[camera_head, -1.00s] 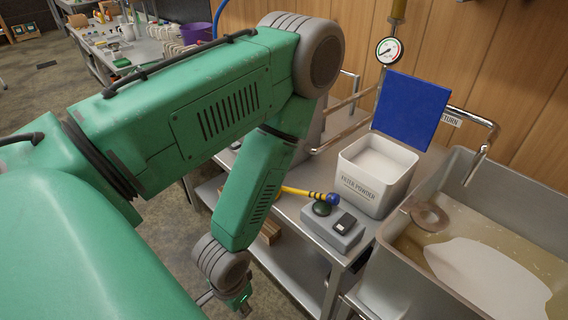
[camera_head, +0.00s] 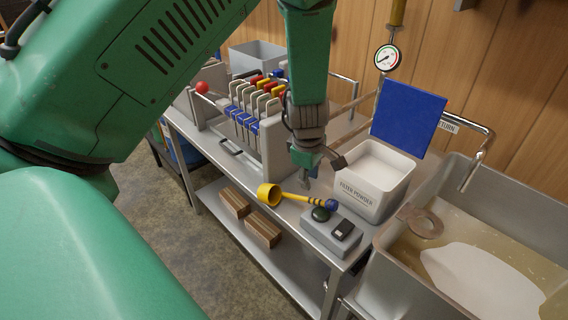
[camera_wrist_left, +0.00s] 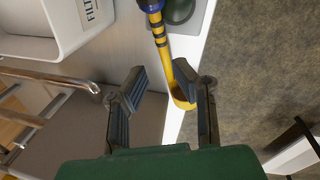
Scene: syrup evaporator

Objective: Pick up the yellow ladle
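The yellow ladle (camera_head: 292,196) lies at the front edge of the steel table, its cup (camera_head: 268,195) to the left and its blue handle end to the right. My left gripper (camera_head: 322,171) is just above and behind the handle, pointing down. In the left wrist view the fingers (camera_wrist_left: 162,76) are spread open with nothing between them gripped. The ladle (camera_wrist_left: 164,45) shows there beyond the fingertips, its cup near the right finger, partly hidden by it. My right gripper is in neither view.
The white filter powder bin (camera_head: 368,190) with its raised blue lid (camera_head: 409,120) stands right of the gripper. A grey box with a green button (camera_head: 330,232) sits by the handle end. A rack of coloured handles (camera_head: 262,110) stands left. The steel sink (camera_head: 500,180) is far right.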

